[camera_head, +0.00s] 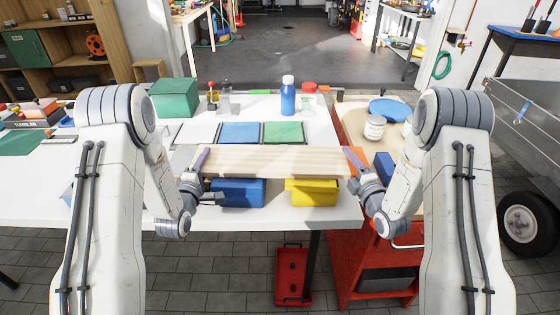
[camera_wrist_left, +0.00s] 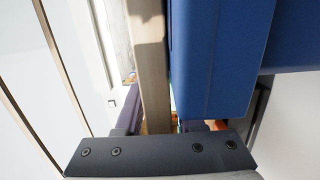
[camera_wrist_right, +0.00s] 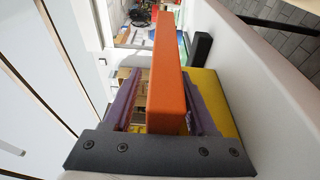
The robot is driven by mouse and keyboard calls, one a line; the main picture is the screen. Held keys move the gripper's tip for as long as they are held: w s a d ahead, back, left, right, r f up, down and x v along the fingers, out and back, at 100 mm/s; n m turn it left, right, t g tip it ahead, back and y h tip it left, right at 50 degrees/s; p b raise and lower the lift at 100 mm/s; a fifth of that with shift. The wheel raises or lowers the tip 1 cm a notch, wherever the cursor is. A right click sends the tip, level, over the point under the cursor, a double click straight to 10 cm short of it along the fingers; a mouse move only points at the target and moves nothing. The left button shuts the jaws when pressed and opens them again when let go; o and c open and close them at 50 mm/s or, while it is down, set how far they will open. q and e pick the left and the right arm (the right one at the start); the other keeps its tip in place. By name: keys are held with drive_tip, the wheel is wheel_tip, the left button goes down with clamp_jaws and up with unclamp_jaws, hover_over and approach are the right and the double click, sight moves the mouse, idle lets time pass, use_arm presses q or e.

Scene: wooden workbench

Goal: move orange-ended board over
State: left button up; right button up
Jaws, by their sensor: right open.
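A long pale wooden board (camera_head: 275,160) lies across a blue block (camera_head: 238,193) and a yellow block (camera_head: 312,193) near the table's front edge. Its orange end (camera_head: 357,157) is at the right and shows large in the right wrist view (camera_wrist_right: 167,70). My left gripper (camera_head: 200,165) is around the board's left end; in the left wrist view the board (camera_wrist_left: 150,60) runs between the fingers with thin gaps beside it. The blue block (camera_wrist_left: 220,60) is close to it there. My right gripper (camera_head: 355,165) is open, its purple fingers either side of the orange end.
Behind the board lie a blue square (camera_head: 240,132) and a green square (camera_head: 284,132). A blue bottle (camera_head: 288,98), a clear bottle (camera_head: 224,98) and a green box (camera_head: 174,98) stand further back. A red cart (camera_head: 372,245) adjoins at right.

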use_arm(q)
drive_tip(key=c, duration=0.4)
use_arm(e)
drive_tip(key=c, duration=0.4)
use_arm(q)
clamp_jaws()
use_arm(e)
clamp_jaws()
idle(0.3)
